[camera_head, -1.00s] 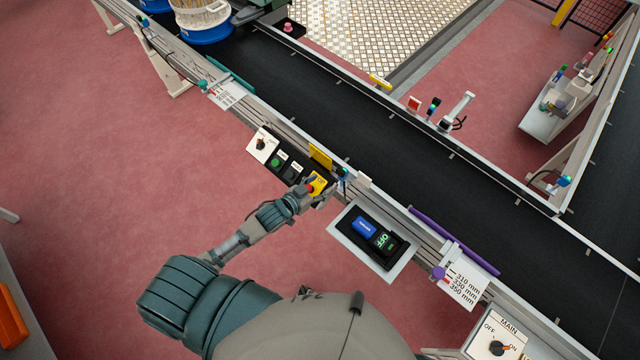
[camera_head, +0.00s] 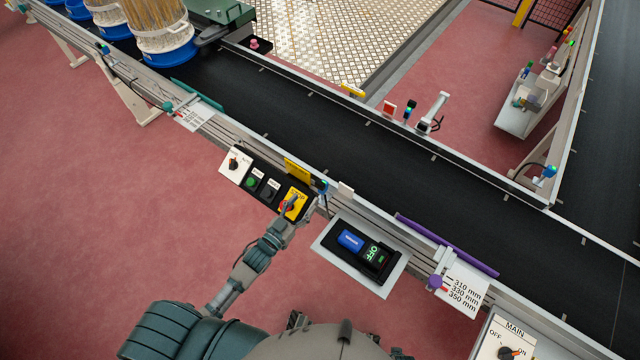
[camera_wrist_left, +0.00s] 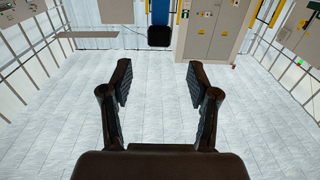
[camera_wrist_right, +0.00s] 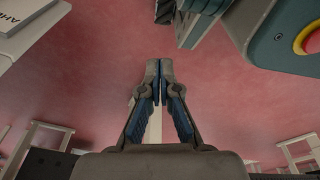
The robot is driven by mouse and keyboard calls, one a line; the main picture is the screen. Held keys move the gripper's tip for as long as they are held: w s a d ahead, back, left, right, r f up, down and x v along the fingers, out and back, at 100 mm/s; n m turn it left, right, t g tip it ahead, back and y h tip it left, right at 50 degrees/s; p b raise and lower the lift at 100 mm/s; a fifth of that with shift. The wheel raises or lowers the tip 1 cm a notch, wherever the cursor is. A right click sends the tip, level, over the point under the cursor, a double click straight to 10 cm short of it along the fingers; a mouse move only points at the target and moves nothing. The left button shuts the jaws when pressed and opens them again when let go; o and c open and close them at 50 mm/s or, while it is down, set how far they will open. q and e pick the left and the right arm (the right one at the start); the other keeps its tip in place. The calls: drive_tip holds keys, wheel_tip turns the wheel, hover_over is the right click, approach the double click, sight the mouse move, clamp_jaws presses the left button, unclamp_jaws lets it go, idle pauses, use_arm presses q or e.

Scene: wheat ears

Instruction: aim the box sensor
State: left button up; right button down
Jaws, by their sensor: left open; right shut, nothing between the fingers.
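Several small sensors with glowing cyan-blue tops stand along the conveyor; no label shows which is the box sensor. One sensor (camera_head: 323,187) is on the near rail beside a small white plate (camera_head: 345,188); another sensor (camera_head: 408,113) is on the far side beside a red plate (camera_head: 389,109).
A black conveyor (camera_head: 330,140) crosses the head view. Blue-based drums with wheat (camera_head: 160,35) stand on it at upper left.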

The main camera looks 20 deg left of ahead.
sight(318, 186)
use_arm(q)
drive_tip(key=x, duration=1)
drive_tip(key=shift+b, duration=0.35)
clamp_jaws()
